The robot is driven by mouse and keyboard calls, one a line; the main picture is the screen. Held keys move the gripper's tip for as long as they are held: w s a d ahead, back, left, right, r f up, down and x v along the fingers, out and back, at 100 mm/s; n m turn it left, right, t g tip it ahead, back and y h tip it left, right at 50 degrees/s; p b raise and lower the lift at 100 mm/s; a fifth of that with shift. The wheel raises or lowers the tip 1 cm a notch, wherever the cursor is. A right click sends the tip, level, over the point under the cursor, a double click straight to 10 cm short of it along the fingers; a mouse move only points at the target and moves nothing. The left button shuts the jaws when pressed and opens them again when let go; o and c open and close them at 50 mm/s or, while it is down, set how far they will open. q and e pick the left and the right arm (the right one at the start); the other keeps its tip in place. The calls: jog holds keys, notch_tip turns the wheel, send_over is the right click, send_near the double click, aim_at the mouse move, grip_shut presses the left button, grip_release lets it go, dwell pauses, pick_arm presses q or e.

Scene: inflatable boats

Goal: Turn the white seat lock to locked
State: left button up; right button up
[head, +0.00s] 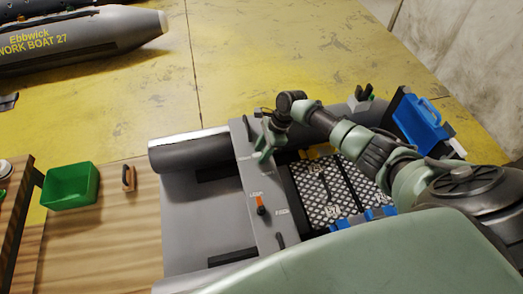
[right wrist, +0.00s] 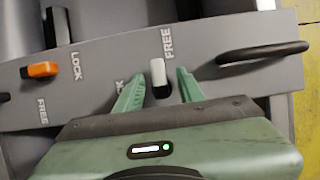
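The white seat lock (right wrist: 159,76) is a small lever with a white end on a grey seat board (right wrist: 225,97). In the right wrist view its white end points up, towards the word FREE. The other label, left of it, is partly hidden by a finger; only "CK" shows. My right gripper (right wrist: 160,80) is open, one green finger on each side of the lever, with a visible gap on both sides. In the head view my right gripper (head: 263,153) is at the far part of the seat board (head: 248,160), and the white lock cannot be made out. My left gripper is not in view.
An orange lever (right wrist: 42,69) with its own LOCK and FREE labels sits on the same board. A black handle (right wrist: 262,52) rises from the board's right part. In the head view a green bin (head: 70,187) and a small brown-and-black item (head: 128,178) are on the wooden table.

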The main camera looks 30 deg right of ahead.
grip_shut()
jog(key=shift+n, duration=0.3)
jog(key=n+g+b, duration=0.1)
jog(key=n+g, duration=0.1)
jog(key=n, duration=0.3)
jog(key=shift+s+a+b, duration=0.1)
jog(key=shift+b, duration=0.3)
jog(key=n+g+b, duration=0.1)
jog(key=n, duration=0.4)
jog(key=shift+s+g+h+b, duration=0.15)
jog(key=shift+g+h+b, duration=0.15)
jog(key=shift+g+b, duration=0.1)
jog(key=n+g+h+b, duration=0.1)
jog(key=n, duration=0.2)
jog(key=shift+s+d+n+g+h+b, duration=0.1)
jog(key=shift+n+h, duration=0.15)
jog(key=shift+n, duration=0.5)
jog(key=shift+w+d+n+g+h+b, duration=0.1)
jog(key=shift+n+h+b, duration=0.1)
jog(key=shift+n, duration=0.5)
jog(key=shift+s+d+n+g+h+b, duration=0.1)
jog(key=shift+n+h, duration=0.15)
jog(key=shift+n, duration=0.5)
